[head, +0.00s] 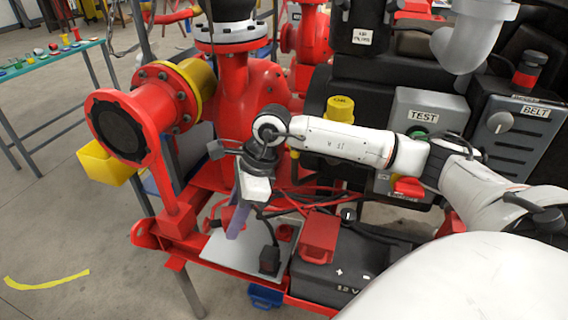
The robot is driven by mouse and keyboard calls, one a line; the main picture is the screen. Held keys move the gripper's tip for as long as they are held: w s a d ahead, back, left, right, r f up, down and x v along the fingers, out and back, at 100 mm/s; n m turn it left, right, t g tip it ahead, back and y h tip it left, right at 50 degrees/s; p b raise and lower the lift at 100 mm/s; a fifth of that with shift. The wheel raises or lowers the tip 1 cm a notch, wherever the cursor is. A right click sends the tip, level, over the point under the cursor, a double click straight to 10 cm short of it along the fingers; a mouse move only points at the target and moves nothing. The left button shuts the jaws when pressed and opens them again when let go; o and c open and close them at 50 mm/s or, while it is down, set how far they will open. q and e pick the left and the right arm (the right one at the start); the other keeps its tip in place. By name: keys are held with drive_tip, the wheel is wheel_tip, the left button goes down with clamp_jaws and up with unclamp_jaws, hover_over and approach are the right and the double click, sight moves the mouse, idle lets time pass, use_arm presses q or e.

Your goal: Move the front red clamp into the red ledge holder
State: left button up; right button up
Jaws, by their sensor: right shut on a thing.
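My right gripper (254,193) reaches in from the right and points down over a grey plate (222,249) at the skid's front. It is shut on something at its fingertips. I cannot make out that thing clearly, as the gripper hides much of it. Red curved parts and red cables (300,200) lie close behind and beside it. A red box-shaped holder (320,236) stands to the right of the gripper, by the black battery (325,280); I cannot tell whether it is the ledge holder. My left gripper is not in view.
A small black block (269,260) with a cable stands on the plate. A blue holder (265,297) hangs below the front edge, and a yellow holder (106,164) is at the left. Red pipes (160,110) rise behind.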

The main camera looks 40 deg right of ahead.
drive_tip(key=w+d+f+m+t+h, duration=0.1)
drive_tip(key=d+f+m+h, duration=0.2)
drive_tip(key=m, duration=0.5)
drive_tip(key=w+d+f+m+t+h, duration=0.1)
drive_tip(key=w+d+m+h, duration=0.1)
drive_tip(key=d+m, duration=0.35)
drive_tip(key=m+g+h+b, duration=0.3)
drive_tip(key=m+g+h, duration=0.1)
drive_tip(key=m, duration=1.1)
hover_over(287, 227)
drive_tip(key=a, duration=0.1)
drive_tip(key=shift+s+a+f, duration=0.1)
drive_tip(key=shift+f, duration=2.3)
drive_tip(key=shift+a+f, duration=0.1)
drive_tip(key=shift+f, duration=2.25)
drive_tip(key=shift+r, duration=0.1)
drive_tip(key=shift+f+b, duration=1.6)
drive_tip(key=shift+f, duration=0.25)
drive_tip(key=o, duration=1.3)
